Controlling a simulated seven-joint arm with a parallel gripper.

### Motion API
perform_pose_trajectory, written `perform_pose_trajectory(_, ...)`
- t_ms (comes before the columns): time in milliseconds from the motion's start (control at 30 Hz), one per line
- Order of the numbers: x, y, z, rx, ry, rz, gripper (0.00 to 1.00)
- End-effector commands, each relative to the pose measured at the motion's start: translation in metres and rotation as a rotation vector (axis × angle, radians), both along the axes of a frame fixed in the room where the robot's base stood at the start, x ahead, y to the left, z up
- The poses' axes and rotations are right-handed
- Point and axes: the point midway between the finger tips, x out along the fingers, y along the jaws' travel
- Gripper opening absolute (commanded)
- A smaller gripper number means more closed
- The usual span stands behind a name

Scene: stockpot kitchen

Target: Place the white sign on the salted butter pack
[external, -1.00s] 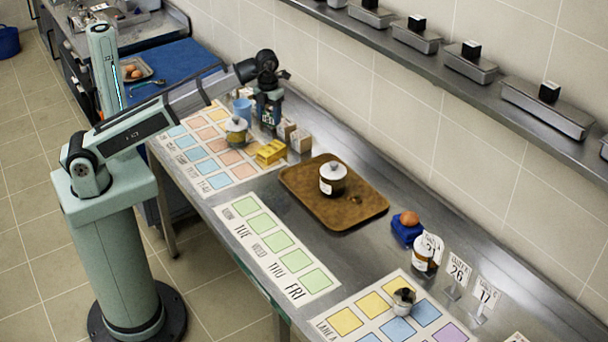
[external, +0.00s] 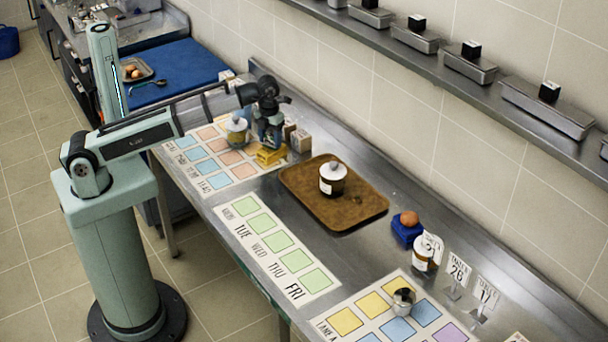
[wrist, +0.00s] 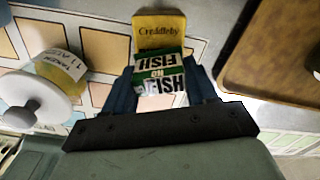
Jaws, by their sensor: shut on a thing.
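My gripper (external: 268,138) is over the yellow pack at the far end of the counter. In the wrist view, my gripper (wrist: 158,80) is shut on a small white sign (wrist: 160,86) with a green band and black letters reading "FISH". The yellow pack (wrist: 160,27), lettered "Creddleby", shows just beyond the sign; the same pack (external: 268,157) lies below my gripper in the external view. Whether it is the salted butter cannot be read. The sign overlaps the pack in the wrist view; I cannot tell whether they touch.
A lidded jar (external: 237,130) stands left of my gripper, on a card of coloured squares (external: 215,180). Small boxes (external: 299,140) stand to the right. A brown tray (external: 360,212) holds another lidded jar (external: 332,178). Bare counter lies between card and tray.

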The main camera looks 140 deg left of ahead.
Motion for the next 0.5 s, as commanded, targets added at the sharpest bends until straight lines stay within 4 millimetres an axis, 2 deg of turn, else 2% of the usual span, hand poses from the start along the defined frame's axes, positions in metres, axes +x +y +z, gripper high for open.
perform_pose_trajectory(433,0.0000,0.0000,-0.0072,0.000,0.000,0.000,0.27)
perform_pose_trajectory(467,0.0001,0.0001,-0.0075,0.000,0.000,0.000,0.58)
perform_pose_trajectory(500,0.0001,0.0001,-0.0072,0.000,0.000,0.000,0.61)
